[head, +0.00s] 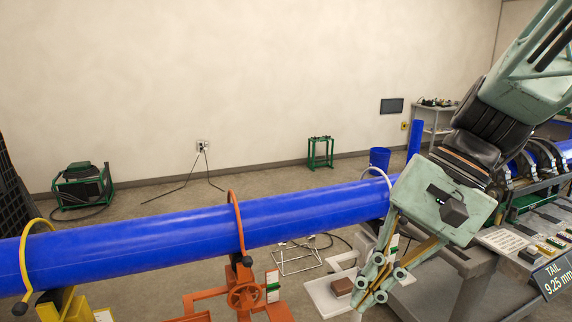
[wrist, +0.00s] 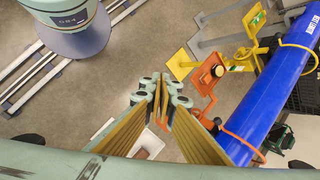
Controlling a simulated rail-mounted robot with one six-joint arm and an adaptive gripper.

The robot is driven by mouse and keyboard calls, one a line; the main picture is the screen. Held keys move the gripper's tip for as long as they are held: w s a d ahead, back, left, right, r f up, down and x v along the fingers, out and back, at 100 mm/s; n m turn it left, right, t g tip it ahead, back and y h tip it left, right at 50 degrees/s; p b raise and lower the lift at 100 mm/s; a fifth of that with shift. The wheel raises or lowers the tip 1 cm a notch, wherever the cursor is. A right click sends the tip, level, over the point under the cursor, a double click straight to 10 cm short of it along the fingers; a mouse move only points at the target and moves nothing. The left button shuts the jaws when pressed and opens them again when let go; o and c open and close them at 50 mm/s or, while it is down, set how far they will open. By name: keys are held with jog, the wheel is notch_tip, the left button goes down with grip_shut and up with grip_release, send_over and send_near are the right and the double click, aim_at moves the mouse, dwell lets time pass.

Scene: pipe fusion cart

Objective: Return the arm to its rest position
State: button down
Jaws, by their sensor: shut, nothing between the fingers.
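My gripper (head: 366,290) hangs in front of the blue pipe at the right of the head view, with its fingers pointing down. In the wrist view my gripper (wrist: 159,92) shows its two fingers meeting at the tips, with nothing between them. The fingertips are beside a white tray (head: 327,304) with a brown block (head: 341,286) on it. The fingers hide part of the tray. In the wrist view, the tray (wrist: 155,146) lies below and behind the fingers.
The long blue pipe (head: 150,236) crosses the head view on orange (head: 243,296) and yellow (head: 62,305) stands. A grey cart (head: 478,270) with a fusion machine stands at the right. A green generator (head: 82,185) and a blue bucket (head: 379,158) are behind.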

jog(key=s+d+r+n+t+h, duration=0.2)
jog(key=s+d, duration=0.2)
jog(key=s, duration=0.2)
jog(key=s+d+r+n+t+h, duration=0.2)
jog(key=s+d+r+n+h, duration=0.1)
jog(key=s, duration=0.4)
jog(key=shift+d+t+h, duration=0.3)
jog(key=shift+d, duration=0.2)
jog(key=shift+s, duration=0.1)
dwell(1.3)
